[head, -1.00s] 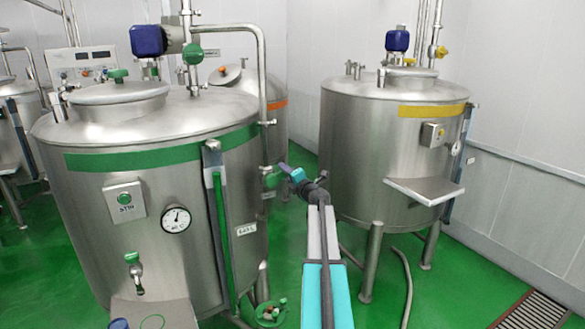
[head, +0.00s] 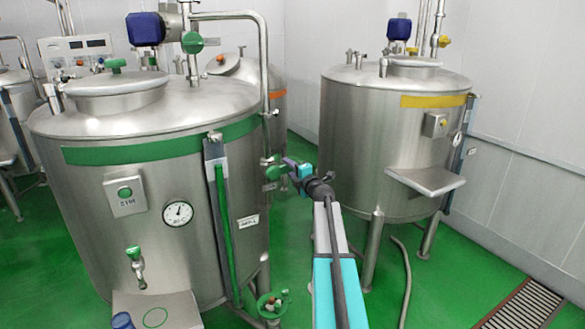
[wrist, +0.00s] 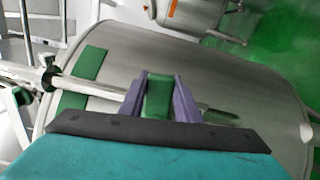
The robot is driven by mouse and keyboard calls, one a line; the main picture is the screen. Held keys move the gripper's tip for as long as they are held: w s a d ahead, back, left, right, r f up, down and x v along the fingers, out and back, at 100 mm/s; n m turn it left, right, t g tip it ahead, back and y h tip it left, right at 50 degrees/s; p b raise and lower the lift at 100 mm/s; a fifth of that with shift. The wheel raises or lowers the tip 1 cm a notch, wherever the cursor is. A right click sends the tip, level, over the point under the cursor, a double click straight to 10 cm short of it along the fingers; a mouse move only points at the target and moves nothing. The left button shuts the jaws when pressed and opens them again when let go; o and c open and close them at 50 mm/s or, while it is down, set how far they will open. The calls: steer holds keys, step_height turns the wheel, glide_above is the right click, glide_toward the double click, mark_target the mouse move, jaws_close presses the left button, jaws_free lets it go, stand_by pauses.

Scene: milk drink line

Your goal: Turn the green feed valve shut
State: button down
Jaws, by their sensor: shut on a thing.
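The green feed valve (head: 273,170) sits on the steel pipe at the right side of the green-banded tank. My gripper (head: 287,166) reaches it from the right. In the wrist view, the purple fingers of my gripper (wrist: 160,98) are shut on the green valve handle (wrist: 158,97), which stands between them. In the head view the handle is small and partly hidden by the fingers, so its exact angle is hard to tell.
The green-banded tank (head: 90,220) fills the left, with a vertical pipe (head: 264,90) beside the valve. A yellow-banded tank (head: 350,140) with a side shelf (head: 426,178) stands to the right. Open green floor lies at lower right.

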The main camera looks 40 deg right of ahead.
steer(key=shift+s+d, duration=0.1)
steer(key=shift+d, duration=0.1)
steer(key=c, duration=1.3)
jaws_free()
steer(key=shift+s, duration=0.1)
steer(key=shift+c, duration=0.2)
steer(key=shift+a, duration=0.15)
steer(key=s+a+b, duration=0.2)
steer(key=s, duration=1.1)
steer(key=shift+s, duration=0.2)
